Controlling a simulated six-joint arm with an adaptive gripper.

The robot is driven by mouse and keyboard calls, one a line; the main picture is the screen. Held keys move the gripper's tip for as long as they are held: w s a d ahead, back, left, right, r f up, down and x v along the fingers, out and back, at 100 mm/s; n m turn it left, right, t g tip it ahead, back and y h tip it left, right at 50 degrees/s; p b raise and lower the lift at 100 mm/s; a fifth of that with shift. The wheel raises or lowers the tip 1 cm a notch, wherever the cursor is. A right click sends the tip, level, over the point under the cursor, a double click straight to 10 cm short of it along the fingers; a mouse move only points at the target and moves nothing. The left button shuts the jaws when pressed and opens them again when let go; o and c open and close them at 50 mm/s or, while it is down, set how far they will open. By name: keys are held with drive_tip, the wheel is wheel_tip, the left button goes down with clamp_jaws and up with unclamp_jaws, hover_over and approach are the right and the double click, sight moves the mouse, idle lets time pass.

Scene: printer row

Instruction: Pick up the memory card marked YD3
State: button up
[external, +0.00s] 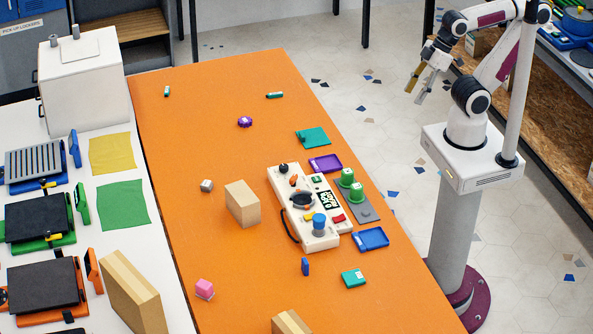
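No marking YD3 can be read in the external view, so I cannot tell which item is the named memory card. Small flat items that might be cards are a teal piece with a pale label (353,278), a small blue piece standing on edge (305,267), a dark green piece (275,95) and another green piece (167,91). All rest on the orange table (215,110). My gripper (415,95) is raised beyond the table's right edge, far from these items. Its fingers look apart with nothing between them.
A cream control panel (318,238) stands mid-table, with green knobs on a grey plate (367,213) beside it. Purple (325,163) and blue (371,238) trays lie near the right edge. A tan block (242,203) stands left of the panel. The table's far end is mostly clear.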

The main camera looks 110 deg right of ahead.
drive_tip(key=w+a+t+y, duration=0.1)
drive_tip(key=w+a+t, duration=0.1)
drive_tip(key=w+a, duration=0.7)
drive_tip(key=w+a+f+n+t+y, duration=0.15)
drive_tip(key=w+a, duration=0.45)
drive_tip(key=w, duration=0.7)
drive_tip(key=w+a+m+t+y, duration=0.1)
drive_tip(key=w+a, duration=0.6)
drive_tip(key=w, duration=0.4)
drive_tip(key=w+a+f+t+h, duration=0.1)
drive_tip(key=w+a+f, duration=0.1)
drive_tip(key=a+f, duration=0.2)
drive_tip(key=w+a+f+t+h, duration=0.1)
drive_tip(key=a+f, duration=0.4)
drive_tip(key=f, duration=0.5)
drive_tip(key=w+a+f+t+h, duration=0.1)
drive_tip(key=w+a+f+t, duration=0.1)
drive_tip(key=w+a+f, duration=0.2)
drive_tip(key=shift+w+a+f, duration=0.2)
drive_tip(key=shift+w+f, duration=0.05)
drive_tip(key=shift+f, duration=0.6)
drive_tip(key=shift+w+a+f, duration=0.15)
drive_tip(key=shift+w+f, duration=0.05)
drive_tip(key=shift+f, duration=0.65)
drive_tip(key=shift+s+a+f+t+h, duration=0.15)
drive_tip(key=shift+f+t+h, duration=0.1)
drive_tip(key=shift+f, duration=0.3)
